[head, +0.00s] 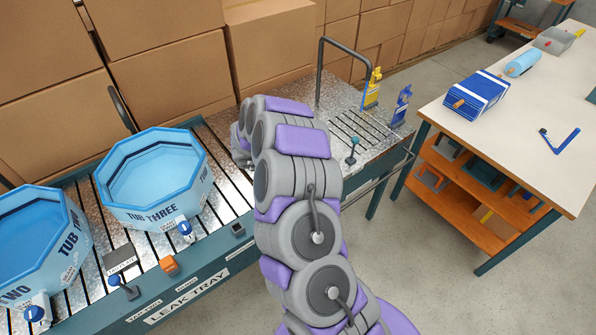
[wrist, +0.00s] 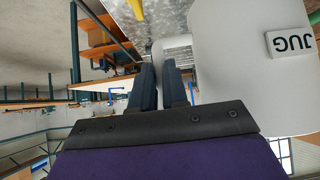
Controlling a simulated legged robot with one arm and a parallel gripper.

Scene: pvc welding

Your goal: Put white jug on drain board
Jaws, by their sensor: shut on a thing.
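The white jug (wrist: 240,75) fills the upper right of the wrist view, with its "JUG" label upside down there. My gripper (wrist: 160,78) is shut on a pale part of the jug, probably its handle, between the two dark fingers. In the head view my arm hides both the gripper and the jug. The slotted metal surface that looks like the drain board (head: 340,112) lies right of my arm at the far end of the bench.
Blue tub three (head: 155,180) is left of my arm. A white-topped table (head: 500,125) stands right.

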